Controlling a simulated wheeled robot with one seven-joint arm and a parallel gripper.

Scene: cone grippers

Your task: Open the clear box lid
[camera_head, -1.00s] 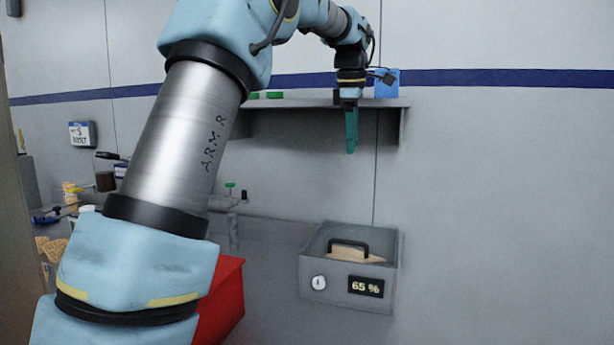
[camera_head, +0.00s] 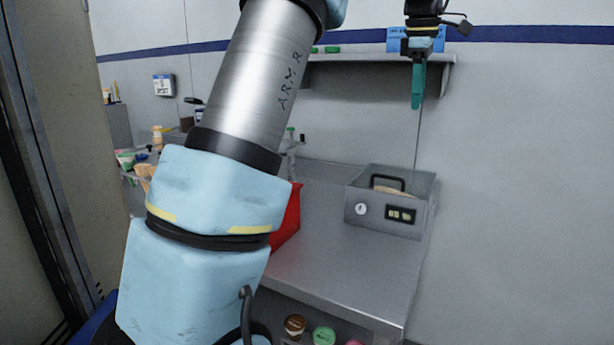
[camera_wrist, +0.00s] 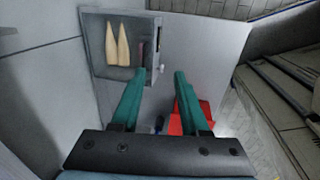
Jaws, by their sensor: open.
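A grey metal box (camera_head: 390,212) stands at the back right of the counter, with a dial and a lit display on its front. A black handle (camera_head: 386,183) shows across its top; the clear lid itself is hard to make out. Tan cones (camera_wrist: 117,45) show inside it in the wrist view. My gripper (camera_head: 416,106) points down with teal fingers, above and slightly right of the box and well apart from it. In the wrist view my gripper (camera_wrist: 158,74) is open and empty, with the box at upper left.
A wall shelf (camera_head: 375,62) holding a blue box (camera_head: 428,40) is just behind my gripper. A red container (camera_head: 287,222) stands left on the counter (camera_head: 345,262), partly behind my arm. The counter before the grey box is clear. Several jars (camera_head: 324,336) sit below.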

